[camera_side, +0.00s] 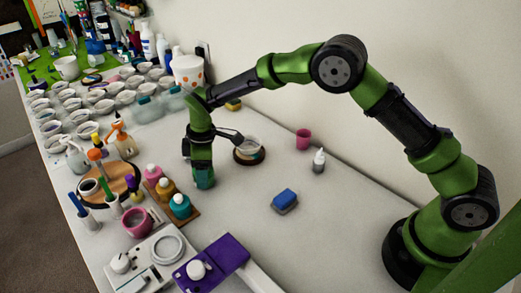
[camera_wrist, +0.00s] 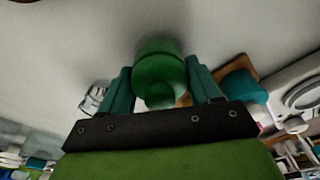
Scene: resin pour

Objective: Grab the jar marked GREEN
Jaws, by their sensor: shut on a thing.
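A green jar (camera_wrist: 158,62) sits between the two teal fingers of my gripper (camera_wrist: 161,84) in the wrist view, and they are shut on it. Its rounded green top faces the wrist camera; no lettering can be read. In the side view my gripper (camera_side: 203,179) points down, low over the white table, just behind and right of the wooden tray of jars. The jar is largely hidden by the fingers there, and I cannot tell whether it touches the table.
The wooden tray (camera_side: 188,217) holds pink (camera_side: 153,173), amber (camera_side: 165,189) and teal (camera_side: 180,206) jars beside my gripper. A dish on a dark round base (camera_side: 249,158) and a blue sponge (camera_side: 285,199) lie to the right. Several white cups crowd the left; table is clear around the sponge.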

